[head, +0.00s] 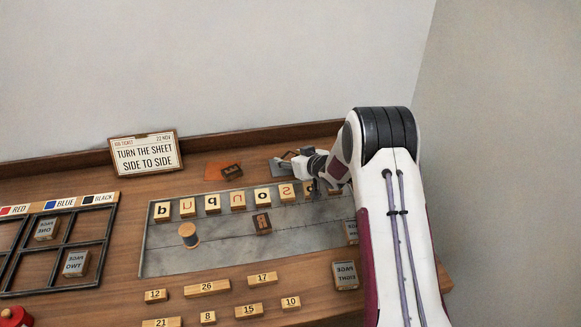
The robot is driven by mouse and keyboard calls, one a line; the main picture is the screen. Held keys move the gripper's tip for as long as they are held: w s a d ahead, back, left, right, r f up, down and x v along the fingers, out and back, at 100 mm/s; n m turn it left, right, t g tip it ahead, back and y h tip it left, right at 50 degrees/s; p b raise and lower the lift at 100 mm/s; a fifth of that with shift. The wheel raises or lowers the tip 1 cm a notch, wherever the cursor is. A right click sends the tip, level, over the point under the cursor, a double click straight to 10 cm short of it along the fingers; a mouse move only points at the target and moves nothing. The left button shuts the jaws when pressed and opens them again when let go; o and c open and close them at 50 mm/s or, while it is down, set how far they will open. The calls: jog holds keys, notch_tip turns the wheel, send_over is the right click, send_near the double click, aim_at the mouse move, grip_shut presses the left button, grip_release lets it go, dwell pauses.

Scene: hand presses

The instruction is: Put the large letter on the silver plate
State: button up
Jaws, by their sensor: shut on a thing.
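Several pale letter blocks (237,201) stand in a row along the back of a long grey metal bed (165,262). My gripper (317,187) is small and partly hidden by my own wrist. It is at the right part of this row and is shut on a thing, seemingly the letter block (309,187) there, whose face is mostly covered. A small grey, silver-looking plate (278,167) lies behind the row, just left of my wrist. A dark brown block (262,223) with a letter lies on the bed. Another dark block (232,171) lies on an orange sheet (213,172).
A wooden spool-like knob (188,235) stands on the bed. Numbered wooden blocks (207,287) lie in front. A black-framed rack (62,249) with page blocks is at left, a "PAGE EIGHT" block (345,275) at right. A sign (147,154) stands at the back.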

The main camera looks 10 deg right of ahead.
aim_at(291, 173)
jog(key=shift+f, duration=1.8)
jog(key=shift+f, duration=0.2)
jog(key=o, duration=1)
jog(key=shift+o, duration=0.2)
jog(key=shift+r, duration=0.2)
jog(key=shift+v, duration=5.95)
